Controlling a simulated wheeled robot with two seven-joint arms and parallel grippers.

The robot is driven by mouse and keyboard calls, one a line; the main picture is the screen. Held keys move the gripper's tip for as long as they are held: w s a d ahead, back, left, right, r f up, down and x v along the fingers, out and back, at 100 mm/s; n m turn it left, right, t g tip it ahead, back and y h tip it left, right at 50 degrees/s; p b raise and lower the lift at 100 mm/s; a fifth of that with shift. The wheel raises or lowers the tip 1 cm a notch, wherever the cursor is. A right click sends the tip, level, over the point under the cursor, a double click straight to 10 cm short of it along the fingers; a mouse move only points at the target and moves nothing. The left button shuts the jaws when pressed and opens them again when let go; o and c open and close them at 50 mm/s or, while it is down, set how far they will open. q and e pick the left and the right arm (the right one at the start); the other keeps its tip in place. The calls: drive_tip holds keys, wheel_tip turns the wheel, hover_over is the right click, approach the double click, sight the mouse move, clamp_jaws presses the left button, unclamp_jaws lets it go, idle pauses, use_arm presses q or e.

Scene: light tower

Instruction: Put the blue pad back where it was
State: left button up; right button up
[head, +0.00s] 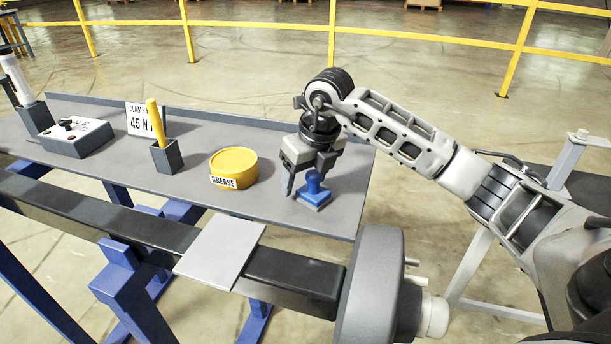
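The blue pad (313,193) has a flat square base and a small knob on top. It sits on the grey bench top (205,189) near its right end. My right gripper (307,178) points down at the pad, with its fingers apart. One finger is left of the knob and the other is behind it on the right. I cannot tell whether either finger touches the pad. My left gripper is not in view.
A yellow grease tin (233,166) stands left of the pad. Further left are a grey holder (166,156) with a yellow stick, a "45 N" sign (143,119) and a control box (76,138). A light plate (221,249) lies on the dark beam (285,271) in front.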

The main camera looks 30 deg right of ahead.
sight(318, 174)
drive_tip(key=shift+r, duration=0.1)
drive_tip(key=v, duration=1.2)
